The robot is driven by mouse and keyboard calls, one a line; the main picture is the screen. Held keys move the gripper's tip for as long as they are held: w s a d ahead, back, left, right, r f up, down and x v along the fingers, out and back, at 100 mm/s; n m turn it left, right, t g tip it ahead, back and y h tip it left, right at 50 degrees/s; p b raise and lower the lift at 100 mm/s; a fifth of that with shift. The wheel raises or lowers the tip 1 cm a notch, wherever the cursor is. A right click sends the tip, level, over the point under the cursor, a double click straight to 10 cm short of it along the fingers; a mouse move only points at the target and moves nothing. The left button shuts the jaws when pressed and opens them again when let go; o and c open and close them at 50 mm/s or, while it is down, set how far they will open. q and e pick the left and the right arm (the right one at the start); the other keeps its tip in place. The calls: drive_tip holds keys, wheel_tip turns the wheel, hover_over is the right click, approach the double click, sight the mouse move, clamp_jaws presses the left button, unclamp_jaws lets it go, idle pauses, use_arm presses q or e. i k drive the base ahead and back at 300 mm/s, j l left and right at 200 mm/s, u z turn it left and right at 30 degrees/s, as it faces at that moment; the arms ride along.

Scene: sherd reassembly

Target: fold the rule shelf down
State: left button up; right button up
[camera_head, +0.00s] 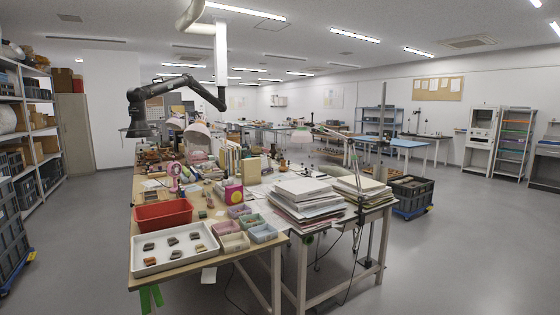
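I cannot make out a rule shelf for certain in the head view, nor tell whether one is up or down. The nearest work table (270,250) carries a white tray (150,265) of several small sherds, a red bin (163,215) and several small coloured boxes (234,242). A black jointed arm (165,95) reaches over the far left part of the table; I cannot tell what it belongs to. Neither of my grippers can be made out.
Stacks of paper (303,205) cover the table's right end. A dark crate (410,195) stands on a blue dolly beyond it. Loaded shelving (30,130) lines the left wall. An open-fronted rack (512,140) stands far right. Grey floor (470,255) is clear at right.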

sight(383, 174)
drive_tip(key=i+l+z, duration=0.15)
drive_tip(key=i+z, duration=0.6)
drive_tip(key=i, duration=0.15)
drive_tip(key=i+j+z, duration=0.1)
drive_tip(key=i+z, duration=0.25)
drive_tip(key=i, duration=0.15)
drive_tip(key=i+l+z, duration=0.15)
drive_tip(key=i+z, duration=0.15)
drive_tip(key=i, duration=0.45)
drive_tip(key=i+z, duration=0.25)
drive_tip(key=i, duration=0.55)
